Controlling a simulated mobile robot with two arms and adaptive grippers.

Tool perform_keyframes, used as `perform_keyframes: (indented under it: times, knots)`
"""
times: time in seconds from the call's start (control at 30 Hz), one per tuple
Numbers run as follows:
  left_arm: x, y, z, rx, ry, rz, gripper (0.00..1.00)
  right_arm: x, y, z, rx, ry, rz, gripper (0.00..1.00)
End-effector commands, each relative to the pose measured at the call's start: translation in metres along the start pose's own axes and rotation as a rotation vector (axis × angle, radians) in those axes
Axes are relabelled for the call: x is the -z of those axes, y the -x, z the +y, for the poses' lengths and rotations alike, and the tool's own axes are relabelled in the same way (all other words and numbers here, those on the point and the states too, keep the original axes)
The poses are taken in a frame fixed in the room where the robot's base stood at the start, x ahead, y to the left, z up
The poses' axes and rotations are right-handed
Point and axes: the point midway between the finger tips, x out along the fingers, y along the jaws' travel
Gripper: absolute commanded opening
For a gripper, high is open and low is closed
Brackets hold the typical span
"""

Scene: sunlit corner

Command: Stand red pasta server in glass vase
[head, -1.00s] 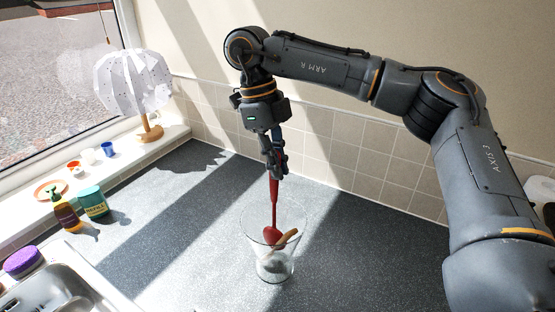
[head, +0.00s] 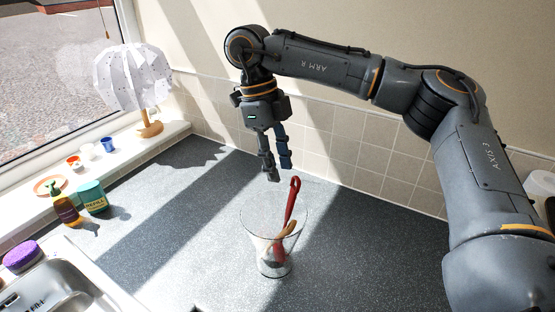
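The glass vase (head: 250,232) stands upright on the dark speckled worktop, clear and wider at the rim. The red pasta server (head: 291,200) is in the vase, its handle up and leaning right past the rim. Its lower part shows only through the glass, beside a brown wooden-looking utensil (head: 289,230). My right gripper (head: 279,174) is above the vase, open and empty, its fingers pointing down and apart from the handle's top. My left gripper is not in view.
A soap bottle (head: 65,207) and a green tub (head: 93,198) stand at the left by the sink (head: 50,290), with a purple sponge (head: 21,256). A white lamp (head: 135,80) and small cups are on the sill. The worktop around the vase is clear.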

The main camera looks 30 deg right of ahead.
Motion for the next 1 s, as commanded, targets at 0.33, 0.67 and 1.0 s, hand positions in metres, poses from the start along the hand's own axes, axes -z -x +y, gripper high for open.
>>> perform_keyframes:
  times: [0.33,0.67,1.0]
  knots:
    - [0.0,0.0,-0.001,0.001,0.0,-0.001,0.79,-0.001,0.04,0.0,0.004,-0.002,-0.002,0.35]
    - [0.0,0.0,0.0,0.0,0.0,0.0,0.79,-0.001,0.1,0.0,0.004,-0.003,-0.001,0.35]
    - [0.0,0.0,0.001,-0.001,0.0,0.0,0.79,0.0,0.12,0.0,0.0,-0.001,-0.001,0.35]
